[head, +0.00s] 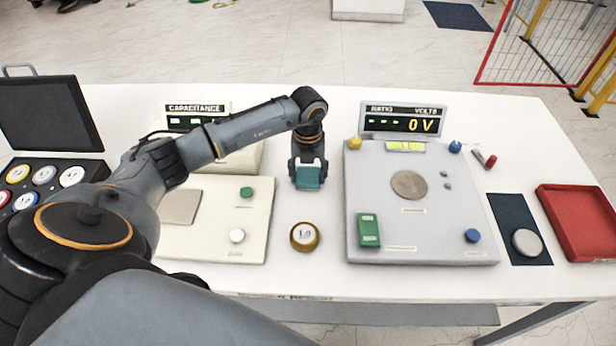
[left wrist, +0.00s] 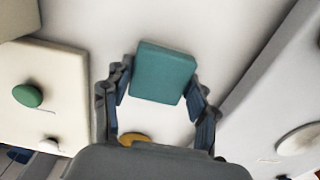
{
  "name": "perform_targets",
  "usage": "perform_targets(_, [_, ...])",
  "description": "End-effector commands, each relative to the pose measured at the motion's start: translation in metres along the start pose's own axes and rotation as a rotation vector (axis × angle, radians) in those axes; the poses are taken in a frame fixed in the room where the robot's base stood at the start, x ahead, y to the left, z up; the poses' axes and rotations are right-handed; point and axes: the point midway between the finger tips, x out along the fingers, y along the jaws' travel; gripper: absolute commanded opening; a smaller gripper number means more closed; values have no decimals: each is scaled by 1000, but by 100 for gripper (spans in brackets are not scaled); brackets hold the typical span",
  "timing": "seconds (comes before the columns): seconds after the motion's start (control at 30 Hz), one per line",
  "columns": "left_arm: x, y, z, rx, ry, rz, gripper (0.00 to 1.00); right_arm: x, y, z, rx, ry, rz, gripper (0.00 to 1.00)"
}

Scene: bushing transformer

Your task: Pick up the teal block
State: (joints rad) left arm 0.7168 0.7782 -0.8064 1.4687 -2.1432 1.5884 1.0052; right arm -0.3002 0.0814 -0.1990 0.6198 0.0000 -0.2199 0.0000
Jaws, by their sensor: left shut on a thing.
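The teal block (head: 308,177) is at my left gripper (head: 308,168), in the gap between the capacitance unit and the ratio unit. My left gripper points down and is shut on the block. In the left wrist view the teal block (left wrist: 164,72) sits between the two fingers (left wrist: 160,95), one on each side. Whether the block touches the table is hard to tell. My right gripper is in neither view.
A round brass-rimmed weight (head: 304,236) stands just in front of the block. The cream capacitance unit (head: 215,240) is left, the grey ratio unit (head: 440,215) right. Farther right are a dark mat (head: 510,215) with a grey disc and a red tray (head: 578,250).

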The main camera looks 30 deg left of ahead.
Motion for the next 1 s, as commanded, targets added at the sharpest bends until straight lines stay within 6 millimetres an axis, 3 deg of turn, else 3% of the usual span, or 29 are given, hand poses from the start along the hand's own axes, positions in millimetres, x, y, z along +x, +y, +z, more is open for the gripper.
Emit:
perform_targets(0.27, [-7,0,2,-1,-4,-1,25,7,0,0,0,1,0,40])
perform_targets(0.47, [-33,-1,-2,2,-5,-3,25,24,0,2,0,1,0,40])
perform_targets(0.7, [-88,-11,-48,7,-8,-5,25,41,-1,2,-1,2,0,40])
perform_targets(1.0, [-118,-24,-114,5,-3,-1,25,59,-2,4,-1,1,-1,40])
